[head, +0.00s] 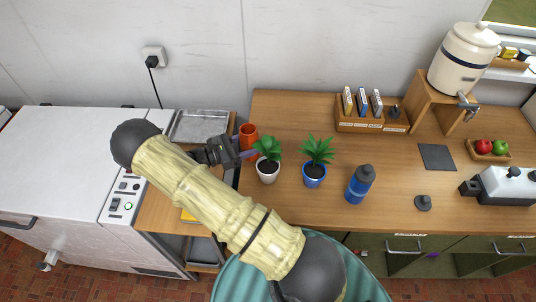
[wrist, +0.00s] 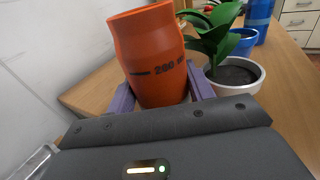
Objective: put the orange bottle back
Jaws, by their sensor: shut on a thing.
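The orange bottle (head: 247,132) is at the left end of the wooden counter, behind the plant in the white pot. The bottle's lower part is hidden by my gripper. I cannot tell whether its base touches the counter.
The white-potted plant (head: 268,171) stands close to the right of my gripper. A blue-potted plant (head: 314,175) and a blue bottle (head: 359,185) stand farther right. A wooden rack (head: 372,126) is at the back. A metal tray (head: 203,126) lies to the left, beside a white machine (head: 60,150).

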